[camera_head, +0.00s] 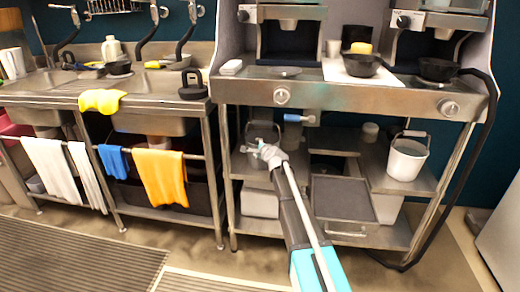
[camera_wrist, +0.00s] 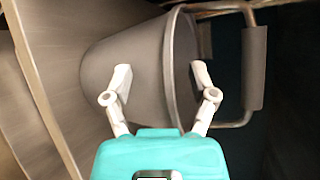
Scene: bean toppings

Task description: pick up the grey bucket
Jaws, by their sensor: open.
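The grey bucket (camera_wrist: 135,60) fills the middle of the wrist view, with its rim and a wire handle with a grey grip (camera_wrist: 255,68) toward the right. My gripper (camera_wrist: 161,75) is open. Its left finger lies over the outer wall and its right finger is by the bucket's mouth, so the rim edge runs between them. I cannot tell whether either finger touches. In the head view, the bucket (camera_head: 262,131) stands on the left of the middle shelf, partly hidden behind my gripper (camera_head: 262,151).
A white bucket (camera_head: 407,160) stands on the same shelf at the right. A dark tray or drawer (camera_head: 343,197) is right of my arm. The shelf's left post (camera_head: 226,170) is close to the bucket. The steel counter (camera_head: 330,95) is above.

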